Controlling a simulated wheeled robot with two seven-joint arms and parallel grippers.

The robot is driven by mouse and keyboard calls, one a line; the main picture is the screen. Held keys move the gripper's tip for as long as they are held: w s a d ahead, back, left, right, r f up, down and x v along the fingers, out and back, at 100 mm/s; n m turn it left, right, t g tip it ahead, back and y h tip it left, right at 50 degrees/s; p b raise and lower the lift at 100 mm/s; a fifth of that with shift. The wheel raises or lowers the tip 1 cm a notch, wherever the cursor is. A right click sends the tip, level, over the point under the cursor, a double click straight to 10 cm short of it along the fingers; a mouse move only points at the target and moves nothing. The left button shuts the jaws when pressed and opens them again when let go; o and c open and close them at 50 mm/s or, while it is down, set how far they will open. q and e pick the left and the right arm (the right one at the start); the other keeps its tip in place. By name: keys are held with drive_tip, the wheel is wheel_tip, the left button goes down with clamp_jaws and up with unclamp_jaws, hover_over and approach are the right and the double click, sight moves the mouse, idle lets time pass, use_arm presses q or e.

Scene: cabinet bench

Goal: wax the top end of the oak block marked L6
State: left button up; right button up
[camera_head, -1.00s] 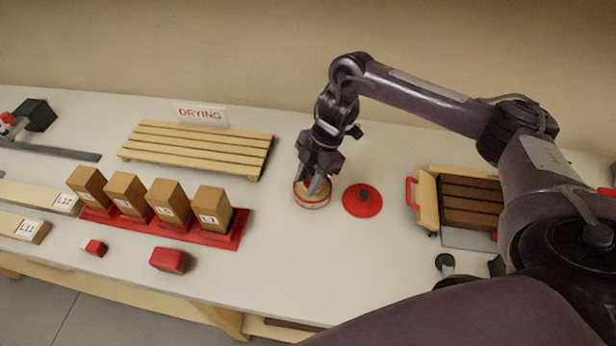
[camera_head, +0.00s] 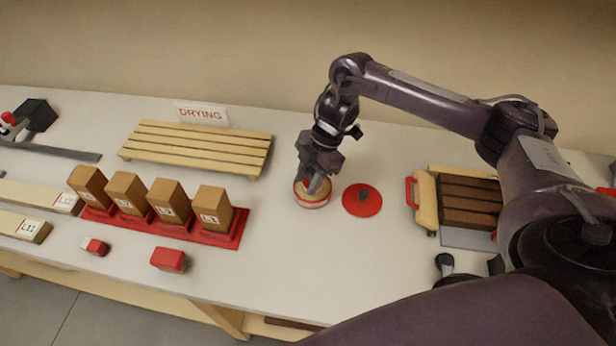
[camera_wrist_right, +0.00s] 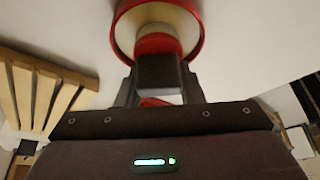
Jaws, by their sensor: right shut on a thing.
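Several oak blocks stand upright in a red rack (camera_head: 222,240) left of centre. The rightmost block (camera_head: 213,205) looks marked L1. The block beside it (camera_head: 168,200) has a mark that may be L5 or L6; the other marks are too small to read. A round red-banded tin (camera_head: 312,203) with pale wax sits right of the rack, and it also shows in the right wrist view (camera_wrist_right: 199,35). My right gripper (camera_head: 318,182) is at the tin, shut on a red and cream applicator (camera_wrist_right: 157,42) whose end is in the tin. My left gripper is out of view.
A red lid (camera_head: 362,200) lies right of the tin. The slatted drying rack (camera_head: 195,145) with its sign (camera_head: 202,115) is behind the blocks. A red block (camera_head: 168,260) lies in front. A wooden-sided box (camera_head: 425,200) stands right. The bench front centre is clear.

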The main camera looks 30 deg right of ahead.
sight(308, 184)
drive_tip(key=shift+r+p, duration=3.25)
drive_tip(key=shift+r, duration=0.25)
